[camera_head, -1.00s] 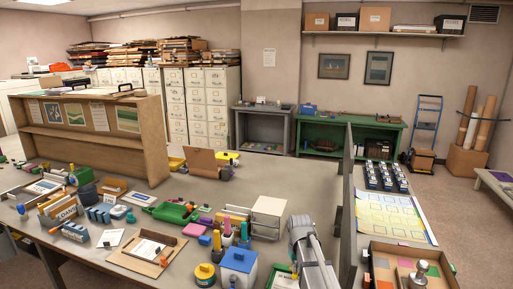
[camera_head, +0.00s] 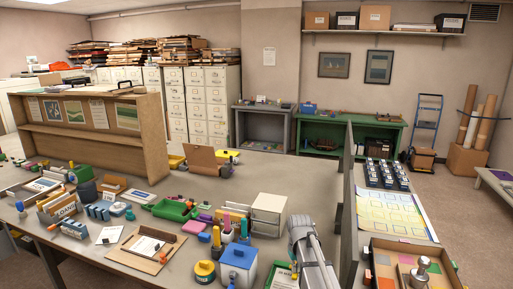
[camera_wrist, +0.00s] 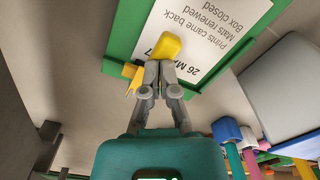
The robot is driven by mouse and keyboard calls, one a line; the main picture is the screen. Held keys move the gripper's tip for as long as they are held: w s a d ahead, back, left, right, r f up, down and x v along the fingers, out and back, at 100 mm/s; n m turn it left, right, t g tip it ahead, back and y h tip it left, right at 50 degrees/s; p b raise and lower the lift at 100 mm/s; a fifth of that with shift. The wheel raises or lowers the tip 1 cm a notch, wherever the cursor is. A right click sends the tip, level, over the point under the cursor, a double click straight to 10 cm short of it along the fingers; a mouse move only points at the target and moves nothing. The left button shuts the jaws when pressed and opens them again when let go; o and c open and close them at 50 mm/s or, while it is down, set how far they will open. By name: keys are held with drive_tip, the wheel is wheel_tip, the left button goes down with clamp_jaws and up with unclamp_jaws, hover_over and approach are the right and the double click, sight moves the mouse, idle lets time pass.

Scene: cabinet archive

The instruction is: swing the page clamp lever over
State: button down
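In the wrist view a green board (camera_wrist: 128,27) holds a white page (camera_wrist: 205,35) with printed lines, upside down to me. A yellow lever (camera_wrist: 166,43) with a rounded end lies over the page's edge. A smaller yellow piece (camera_wrist: 131,76) is beside it on the board's green border. My gripper (camera_wrist: 160,70) has its fingertips close together, right at the near end of the yellow lever; whether they touch it I cannot tell. In the head view my arm partly hides the green board (camera_head: 270,276), and the lever is not visible there.
In the head view a white drawer unit (camera_head: 269,214), a blue box (camera_head: 238,262) and a yellow pot (camera_head: 204,271) stand close to the board. A grey upright panel (camera_head: 347,205) rises to the right of my arm. Pens in holders (camera_head: 227,228) stand behind the blue box.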

drive_tip(key=shift+r, duration=0.1)
wheel_tip(320, 180, up, 10)
drive_tip(key=p, duration=1)
idle(0.6)
wheel_tip(320, 180, down, 10)
drive_tip(key=b, duration=1)
drive_tip(key=shift+f, duration=0.25)
wheel_tip(320, 180, up, 18)
drive_tip(key=p, duration=1.8)
drive_tip(key=s+d+f+m+b, duration=0.1)
drive_tip(key=s+f+b, duration=0.4)
drive_tip(key=s, duration=0.3)
drive_tip(key=s+d+f+m+b, duration=0.1)
drive_tip(key=s+d+f+b, duration=0.1)
drive_tip(key=s+f+b, duration=0.3)
drive_tip(key=s+b, duration=0.1)
drive_tip(key=s, duration=0.3)
drive_tip(key=shift+s+f, duration=0.3)
drive_tip(key=shift+f, duration=0.05)
